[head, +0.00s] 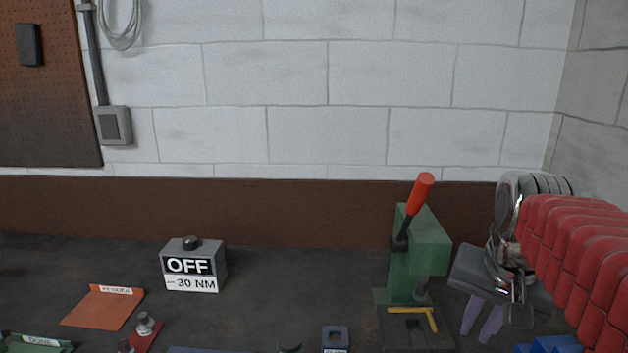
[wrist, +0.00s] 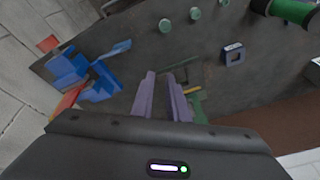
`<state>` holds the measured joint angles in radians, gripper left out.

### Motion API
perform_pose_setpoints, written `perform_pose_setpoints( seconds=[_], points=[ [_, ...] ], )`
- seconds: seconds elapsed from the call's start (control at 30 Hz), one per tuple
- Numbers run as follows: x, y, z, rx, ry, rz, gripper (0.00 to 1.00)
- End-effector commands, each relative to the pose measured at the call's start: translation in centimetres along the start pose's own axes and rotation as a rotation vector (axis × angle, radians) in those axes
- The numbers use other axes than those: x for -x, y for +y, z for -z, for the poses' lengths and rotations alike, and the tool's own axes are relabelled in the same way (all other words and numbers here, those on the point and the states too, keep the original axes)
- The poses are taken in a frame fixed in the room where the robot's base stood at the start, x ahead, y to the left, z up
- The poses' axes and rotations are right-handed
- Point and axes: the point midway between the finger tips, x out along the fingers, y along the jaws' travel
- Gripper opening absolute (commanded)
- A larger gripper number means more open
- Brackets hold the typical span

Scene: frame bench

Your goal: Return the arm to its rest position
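My gripper (head: 479,330) is at the right of the head view, just right of the green press and above the bench. Its two purple fingers point down and stand apart, with nothing visible between them. In the wrist view the gripper (wrist: 160,74) shows the same gap, with dark bench top (wrist: 120,30) beyond it. My arm (head: 575,245), in a red ribbed cover, comes in from the right edge.
A green press (head: 428,250) with a red-handled lever stands left of the gripper. Blue bins (head: 550,345) lie below right; they also show in the wrist view (wrist: 75,72). The bench centre is mostly clear.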

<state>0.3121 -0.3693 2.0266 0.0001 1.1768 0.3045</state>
Motion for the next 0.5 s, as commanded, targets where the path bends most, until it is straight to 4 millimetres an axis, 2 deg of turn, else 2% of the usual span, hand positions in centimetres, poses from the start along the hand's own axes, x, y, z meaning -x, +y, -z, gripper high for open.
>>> perform_pose_setpoints(
  seconds=[0.03,0.2,0.5],
  points=[
    [-0.2,-0.7,-1.4,0.052,0.013,0.014,0.14],
    [-1.3,-2.4,-5.7,0.22,0.056,0.055,0.14],
    [-3.9,-4.0,-12.7,0.5,0.135,0.126,0.14]
  ],
)
